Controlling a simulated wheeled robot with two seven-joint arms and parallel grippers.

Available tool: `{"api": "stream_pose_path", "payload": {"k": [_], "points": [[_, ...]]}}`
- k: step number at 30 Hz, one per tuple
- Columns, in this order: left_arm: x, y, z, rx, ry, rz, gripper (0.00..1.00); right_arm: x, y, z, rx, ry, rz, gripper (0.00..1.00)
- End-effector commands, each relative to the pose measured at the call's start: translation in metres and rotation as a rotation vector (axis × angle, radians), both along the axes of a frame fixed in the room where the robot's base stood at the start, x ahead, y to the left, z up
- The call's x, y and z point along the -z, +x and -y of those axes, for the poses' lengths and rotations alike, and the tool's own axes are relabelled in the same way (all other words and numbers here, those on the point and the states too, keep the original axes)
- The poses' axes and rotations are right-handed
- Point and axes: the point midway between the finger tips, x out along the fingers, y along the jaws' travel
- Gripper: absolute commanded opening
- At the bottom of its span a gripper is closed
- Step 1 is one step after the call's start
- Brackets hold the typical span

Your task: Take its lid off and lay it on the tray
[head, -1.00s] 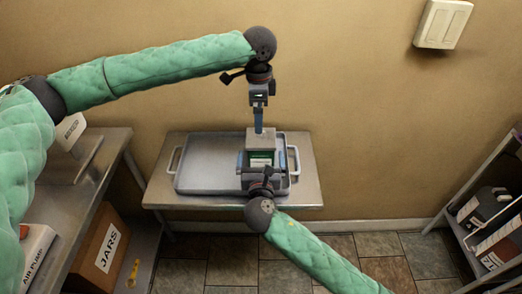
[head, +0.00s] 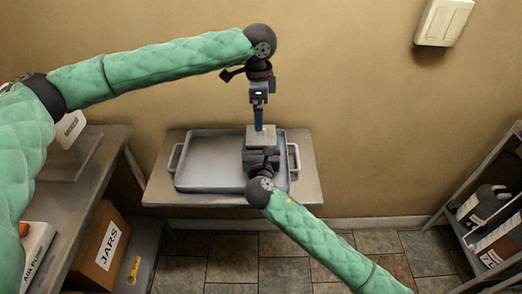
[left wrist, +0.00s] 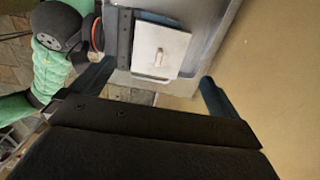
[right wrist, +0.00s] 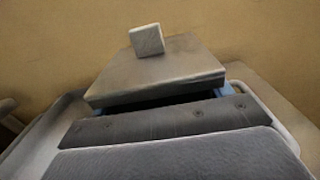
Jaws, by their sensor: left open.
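A grey, box-shaped bucket stands on the right part of the tray (head: 208,160), its body mostly hidden by my right gripper. Its square lid (head: 261,134) is on, and a small block knob (right wrist: 147,41) stands up from the lid. My left gripper (head: 258,124) points down above the lid; its open, empty fingers show apart in the left wrist view (left wrist: 157,76), with the lid (left wrist: 170,42) beyond them. My right gripper (head: 262,153) is up against the bucket's near side, below the lid. Its fingertips are mostly hidden, so its grip on the bucket is unclear.
The tray has handles and lies on a small metal table (head: 307,184) against the wall. The tray's left part is bare. A bench with a JARS box (head: 103,245) stands at left. A shelf with containers (head: 490,205) stands at right.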

Motion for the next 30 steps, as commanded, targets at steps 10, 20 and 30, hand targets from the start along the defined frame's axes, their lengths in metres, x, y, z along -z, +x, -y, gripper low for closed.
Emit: {"api": "stream_pose_path", "payload": {"k": [10,20,30], "points": [[0.002,0.003,-0.010,-0.015,0.002,-0.002,1.00,0.000,0.000,0.000,0.000,0.000,0.000,0.36],[-0.010,0.009,-0.078,-0.103,-0.083,-0.018,1.00,0.000,0.000,0.000,0.000,0.000,0.000,0.36],[-0.033,-0.001,-0.044,-0.020,-0.371,-0.011,1.00,0.000,0.000,0.000,0.000,0.000,0.000,0.36]]}}
